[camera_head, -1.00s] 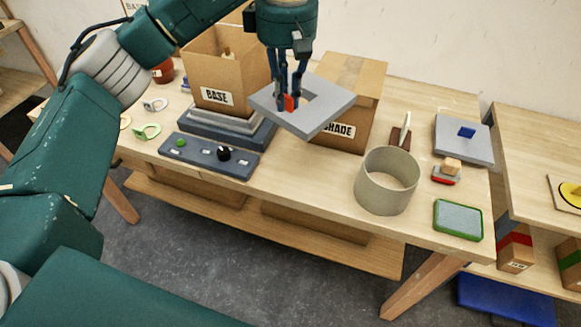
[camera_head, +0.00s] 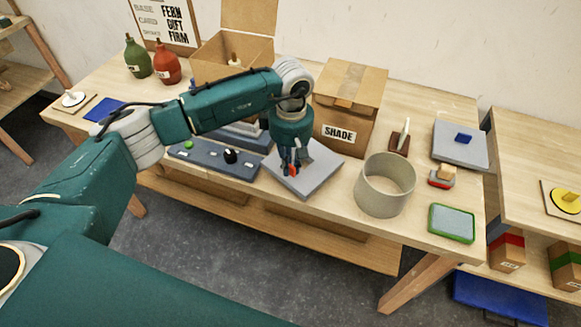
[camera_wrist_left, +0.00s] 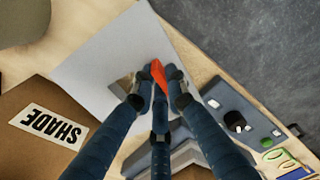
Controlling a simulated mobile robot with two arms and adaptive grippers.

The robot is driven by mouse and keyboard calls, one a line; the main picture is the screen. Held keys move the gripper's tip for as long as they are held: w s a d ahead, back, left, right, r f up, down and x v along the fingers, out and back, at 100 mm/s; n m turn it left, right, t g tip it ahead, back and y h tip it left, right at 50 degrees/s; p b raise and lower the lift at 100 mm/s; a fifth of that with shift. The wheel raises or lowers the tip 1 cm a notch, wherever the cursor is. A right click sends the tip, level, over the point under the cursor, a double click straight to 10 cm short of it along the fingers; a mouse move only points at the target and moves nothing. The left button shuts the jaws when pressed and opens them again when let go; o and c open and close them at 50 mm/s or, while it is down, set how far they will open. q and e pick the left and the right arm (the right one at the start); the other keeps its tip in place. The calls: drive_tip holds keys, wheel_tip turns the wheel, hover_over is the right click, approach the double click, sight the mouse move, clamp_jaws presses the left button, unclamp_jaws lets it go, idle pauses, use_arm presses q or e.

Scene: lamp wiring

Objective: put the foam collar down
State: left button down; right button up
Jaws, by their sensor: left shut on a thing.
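The foam collar (camera_head: 318,180) is a flat grey square with a hole in the middle. It lies level at the table's front part, before the SHADE box; I cannot tell if it rests fully on the wood. My left gripper (camera_head: 291,172) points down at the collar and is shut on it, by an orange-red part (camera_wrist_left: 158,74) between the fingertips. The collar also shows in the left wrist view (camera_wrist_left: 105,55), partly hidden by the fingers. My right gripper is not in view.
The SHADE box (camera_head: 345,105) stands behind the collar. A control panel (camera_head: 213,160) with a green and a black knob lies to its left, a beige ring (camera_head: 385,187) to its right. The table's front edge is close to the collar. An open box (camera_head: 215,58) stands behind my arm.

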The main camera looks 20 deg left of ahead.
use_arm(q)
wheel_tip(320, 180, down, 2)
drive_tip(key=shift+f, duration=0.3)
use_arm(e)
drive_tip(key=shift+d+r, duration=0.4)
use_arm(q)
drive_tip(key=shift+f, duration=0.15)
drive_tip(key=c, duration=1.7)
unclamp_jaws()
drive_tip(key=shift+c, duration=0.2)
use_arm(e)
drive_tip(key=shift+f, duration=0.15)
